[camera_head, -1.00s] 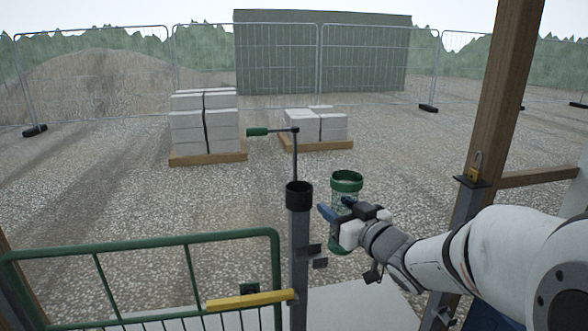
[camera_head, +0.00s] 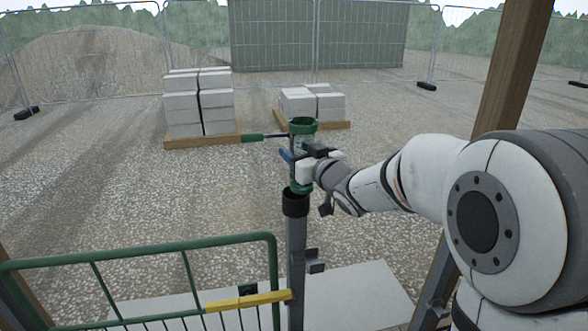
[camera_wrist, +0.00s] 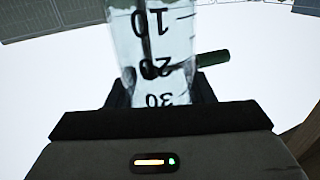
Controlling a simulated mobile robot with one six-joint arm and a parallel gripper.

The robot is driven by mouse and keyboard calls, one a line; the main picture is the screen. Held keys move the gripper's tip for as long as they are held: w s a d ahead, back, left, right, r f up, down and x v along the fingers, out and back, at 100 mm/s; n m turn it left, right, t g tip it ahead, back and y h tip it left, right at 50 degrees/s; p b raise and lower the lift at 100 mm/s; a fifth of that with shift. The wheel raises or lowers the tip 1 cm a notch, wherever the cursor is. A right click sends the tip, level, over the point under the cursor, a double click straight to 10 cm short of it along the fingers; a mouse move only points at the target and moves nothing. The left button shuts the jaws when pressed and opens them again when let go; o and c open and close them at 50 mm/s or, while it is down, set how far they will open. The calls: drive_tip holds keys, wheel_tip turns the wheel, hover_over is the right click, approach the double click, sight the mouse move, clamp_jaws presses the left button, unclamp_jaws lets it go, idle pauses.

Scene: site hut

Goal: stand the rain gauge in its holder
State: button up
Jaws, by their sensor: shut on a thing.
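The rain gauge (camera_head: 303,127) is a clear tube with a green rim and green base. It looks upright, directly above the holder (camera_head: 295,206), a black cup on top of a grey post. The gauge's green base is close to the holder's mouth; I cannot tell whether it touches or has entered. My gripper (camera_head: 301,156) is shut around the gauge's middle. In the wrist view, the clear tube (camera_wrist: 155,45) shows upside-down marks 10, 20 and 30 between the jaws. The inside of the holder is hidden.
A thin dark arm with a green end (camera_head: 252,138) extends left behind the gauge. A green railing (camera_head: 150,250) with a yellow bar (camera_head: 248,300) stands left of the post. A wooden upright (camera_head: 510,75) stands at right. Block pallets (camera_head: 200,100) sit beyond on gravel.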

sight(309, 186)
drive_tip(key=f, duration=0.2)
drive_tip(key=w+a+f, duration=0.1)
drive_tip(key=f, duration=0.1)
drive_tip(key=w+f+p, duration=0.1)
drive_tip(key=f, duration=0.2)
drive_tip(key=shift+w+a, duration=0.25)
drive_tip(key=shift+a, duration=0.1)
drive_tip(key=o, duration=1)
drive_tip(key=shift+o, duration=0.2)
drive_tip(key=shift+s+d, duration=0.1)
drive_tip(key=b+v, duration=0.2)
drive_tip(key=v, duration=0.9)
drive_tip(key=shift+s+d, duration=0.25)
drive_tip(key=shift+s, duration=0.05)
